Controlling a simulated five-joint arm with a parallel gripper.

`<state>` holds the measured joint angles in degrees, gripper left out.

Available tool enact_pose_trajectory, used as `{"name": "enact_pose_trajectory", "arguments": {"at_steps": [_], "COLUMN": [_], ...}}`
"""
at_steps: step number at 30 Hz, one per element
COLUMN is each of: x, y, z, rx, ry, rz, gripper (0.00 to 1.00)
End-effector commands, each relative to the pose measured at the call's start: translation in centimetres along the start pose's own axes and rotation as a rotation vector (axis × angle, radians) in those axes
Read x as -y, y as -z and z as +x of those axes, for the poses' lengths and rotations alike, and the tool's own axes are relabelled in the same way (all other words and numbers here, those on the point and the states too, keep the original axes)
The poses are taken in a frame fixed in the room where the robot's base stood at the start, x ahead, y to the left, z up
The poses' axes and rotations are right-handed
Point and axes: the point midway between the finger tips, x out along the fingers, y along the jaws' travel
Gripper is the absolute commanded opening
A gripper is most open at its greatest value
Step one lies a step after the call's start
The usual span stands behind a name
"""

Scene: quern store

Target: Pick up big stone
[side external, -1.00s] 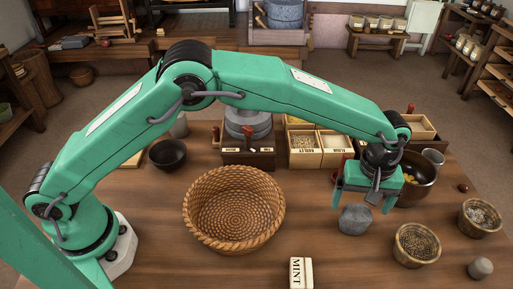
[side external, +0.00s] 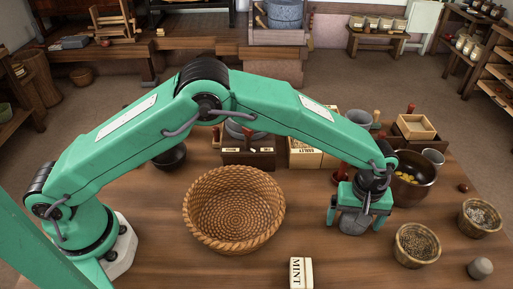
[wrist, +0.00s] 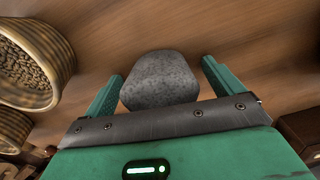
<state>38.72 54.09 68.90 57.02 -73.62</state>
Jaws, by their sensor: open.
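The big stone (side external: 355,223) is a grey, rounded block on the wooden table, right of the wicker basket. My gripper (side external: 354,221) is low over it and open, with a finger on either side. In the wrist view the stone (wrist: 158,80) lies between the two green fingers of my gripper (wrist: 162,88), with a small gap on each side. Its near edge is hidden by my gripper's body. A smaller grey stone (side external: 480,268) lies at the front right of the table.
An empty wicker basket (side external: 235,171) stands left of my gripper. Small baskets of grain (side external: 417,243) and pale bits (side external: 480,217) stand to the right. A white MINT block (side external: 301,272) lies in front. A dark pot (side external: 412,178) and wooden boxes (side external: 305,158) are behind.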

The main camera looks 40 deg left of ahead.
Motion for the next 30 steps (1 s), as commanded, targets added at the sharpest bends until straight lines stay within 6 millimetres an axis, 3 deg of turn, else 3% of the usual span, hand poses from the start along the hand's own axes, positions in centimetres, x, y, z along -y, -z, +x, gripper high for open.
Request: {"name": "enact_pose_trajectory", "arguments": {"at_steps": [14, 25, 30], "x": [0.0, 0.0, -0.09], "y": [0.0, 0.01, 0.03], "z": [0.02, 0.0, -0.17], "rx": [0.0, 0.0, -0.001], "ry": [0.0, 0.0, -0.004], "rz": [0.0, 0.0, 0.0], "gripper": [0.93, 0.23, 0.23]}}
